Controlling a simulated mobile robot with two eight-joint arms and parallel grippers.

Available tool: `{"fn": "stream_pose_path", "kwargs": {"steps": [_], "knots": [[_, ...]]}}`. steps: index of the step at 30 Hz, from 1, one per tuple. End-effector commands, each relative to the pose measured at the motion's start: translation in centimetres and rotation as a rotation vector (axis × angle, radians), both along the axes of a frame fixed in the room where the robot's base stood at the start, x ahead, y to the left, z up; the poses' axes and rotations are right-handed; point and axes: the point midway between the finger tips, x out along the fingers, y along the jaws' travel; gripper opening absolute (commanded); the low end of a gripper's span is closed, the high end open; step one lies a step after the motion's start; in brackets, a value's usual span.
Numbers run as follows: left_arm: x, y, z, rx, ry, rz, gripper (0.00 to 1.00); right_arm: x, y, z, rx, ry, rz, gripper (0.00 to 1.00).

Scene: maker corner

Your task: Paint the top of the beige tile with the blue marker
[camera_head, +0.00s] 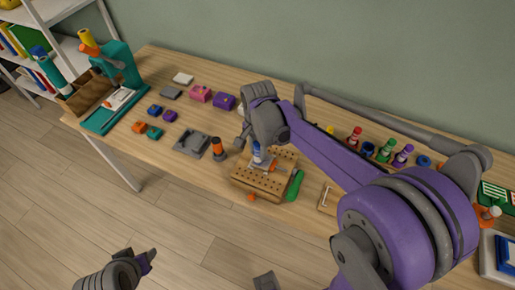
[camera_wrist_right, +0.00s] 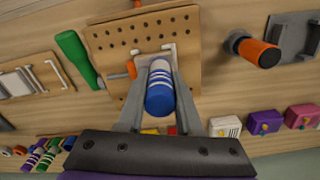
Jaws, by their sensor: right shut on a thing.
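My right gripper (camera_head: 256,148) is shut on the blue marker (camera_head: 259,157), a blue cylinder with white bands. It holds the marker over the pegboard block (camera_head: 246,182). In the right wrist view, the blue marker (camera_wrist_right: 160,96) sits between the right gripper's two fingers (camera_wrist_right: 160,88), its far end toward the board (camera_wrist_right: 190,22). Pale brackets (camera_wrist_right: 168,48) stand on the board around the marker's far end. The beige tile is hard to tell from the board, and the marker covers that spot; contact is not visible. My left gripper (camera_head: 147,259) is low at the left, away from the table.
A green-handled tool (camera_head: 295,185) lies beside the board, with an orange piece (camera_head: 252,197) at its front edge. Coloured markers (camera_head: 384,151) stand behind my right arm. Small coloured blocks (camera_head: 200,94) lie at the back left.

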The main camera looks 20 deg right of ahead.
Motion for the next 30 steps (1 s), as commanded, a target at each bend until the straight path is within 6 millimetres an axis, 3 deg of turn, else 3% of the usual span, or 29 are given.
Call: {"fn": "stream_pose_path", "kwargs": {"steps": [21,30], "knots": [[0.0,0.0,0.0,0.000,0.000,0.000,0.50,-1.8,-1.7,0.0,0.000,0.000,-0.001,0.00],[0.0,0.0,-0.1,0.000,0.000,0.000,0.50,-1.2,-2.3,0.0,0.000,0.000,-0.001,0.00]]}}
